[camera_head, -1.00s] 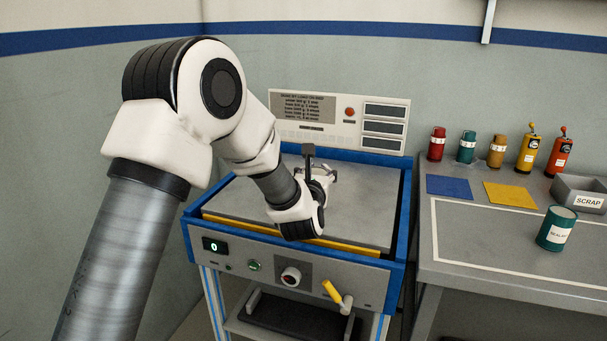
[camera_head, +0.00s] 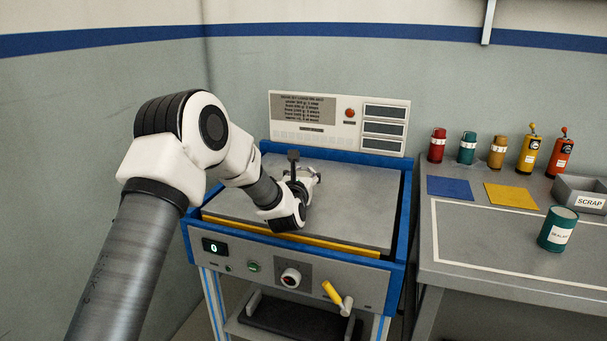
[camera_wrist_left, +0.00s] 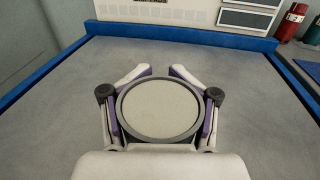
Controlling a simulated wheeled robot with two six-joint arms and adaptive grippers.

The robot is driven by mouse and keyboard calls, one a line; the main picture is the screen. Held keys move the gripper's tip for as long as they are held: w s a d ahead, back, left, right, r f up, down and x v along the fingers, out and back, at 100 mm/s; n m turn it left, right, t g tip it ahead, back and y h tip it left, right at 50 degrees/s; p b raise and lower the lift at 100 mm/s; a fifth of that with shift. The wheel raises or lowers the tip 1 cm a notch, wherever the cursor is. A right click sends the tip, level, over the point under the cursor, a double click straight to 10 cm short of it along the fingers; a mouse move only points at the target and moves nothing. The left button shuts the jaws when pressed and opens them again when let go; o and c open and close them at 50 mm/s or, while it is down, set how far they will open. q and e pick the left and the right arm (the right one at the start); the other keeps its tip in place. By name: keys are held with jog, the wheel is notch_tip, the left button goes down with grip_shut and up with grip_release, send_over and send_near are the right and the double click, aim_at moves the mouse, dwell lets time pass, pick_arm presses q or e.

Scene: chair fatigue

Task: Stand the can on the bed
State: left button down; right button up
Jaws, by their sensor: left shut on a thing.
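My left gripper (camera_head: 306,182) is over the grey bed of the blue-framed machine, left of its middle. The bed (camera_head: 358,205) shows bare around it. In the left wrist view the gripper (camera_wrist_left: 159,73) is shut around a round can (camera_wrist_left: 160,108) with a pale flat top and dark rim. The can looks upright, seen from above. In the head view the hand hides most or all of it. Whether its base touches the bed, I cannot tell. My right gripper is not in view.
A raised blue rim (camera_head: 402,210) edges the bed, with a display panel (camera_head: 340,122) behind. On the right bench stand a teal sealant tin (camera_head: 558,230), a scrap bin (camera_head: 582,195) and several coloured bottles and cans. Blue (camera_head: 450,186) and yellow (camera_head: 511,195) squares lie there.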

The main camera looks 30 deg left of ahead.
pick_arm(q)
jog(key=shift+c, duration=1.4)
grip_release()
jog(key=shift+r+p, duration=0.2)
jog(key=shift+p, duration=0.2)
jog(key=v, duration=1.2)
jog(key=shift+d, duration=0.1)
